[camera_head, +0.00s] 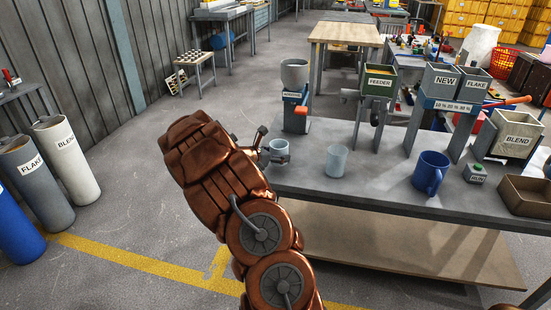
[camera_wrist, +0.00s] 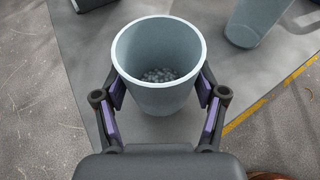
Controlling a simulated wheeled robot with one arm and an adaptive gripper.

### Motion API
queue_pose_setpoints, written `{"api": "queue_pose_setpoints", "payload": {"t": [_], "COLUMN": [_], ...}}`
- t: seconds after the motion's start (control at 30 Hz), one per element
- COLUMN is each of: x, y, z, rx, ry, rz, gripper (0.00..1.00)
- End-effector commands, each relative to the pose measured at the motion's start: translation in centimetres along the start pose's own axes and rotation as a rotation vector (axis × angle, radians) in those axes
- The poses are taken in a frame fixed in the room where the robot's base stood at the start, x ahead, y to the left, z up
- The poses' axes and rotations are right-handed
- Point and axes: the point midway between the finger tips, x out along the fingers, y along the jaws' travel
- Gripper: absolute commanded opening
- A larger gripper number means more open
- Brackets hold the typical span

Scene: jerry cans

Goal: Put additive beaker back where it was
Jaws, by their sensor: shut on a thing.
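My gripper (camera_head: 266,148) is shut on a pale grey-blue beaker (camera_head: 279,146) at the left end of the grey workbench (camera_head: 390,188). In the wrist view, my gripper (camera_wrist: 160,88) has one finger on each side of this beaker (camera_wrist: 158,100). The beaker is upright and has a few grey pellets at the bottom. I cannot tell whether its base touches the bench. A second pale beaker (camera_head: 336,161) stands on the bench to its right and shows partly in the wrist view (camera_wrist: 252,22). No label shows on either beaker.
Behind the beakers stand an ADDITIVE hopper (camera_head: 295,95) and a FEEDER hopper (camera_head: 378,85). A blue mug (camera_head: 430,173), a RUN button box (camera_head: 475,173) and a brown tray (camera_head: 527,195) are farther right. Bare bench lies between beaker and mug.

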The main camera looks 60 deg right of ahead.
Motion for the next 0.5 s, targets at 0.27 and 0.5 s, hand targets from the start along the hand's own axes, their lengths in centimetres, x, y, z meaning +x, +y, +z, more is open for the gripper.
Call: {"api": "queue_pose_setpoints", "payload": {"t": [0.27,0.5], "x": [1.3,2.0], "y": [2.1,2.2], "z": [0.4,-1.1], "rx": [0.0,-0.002], "ry": [-0.002,0.0], "rz": [0.0,-0.001], "gripper": [0.16,0.16]}}
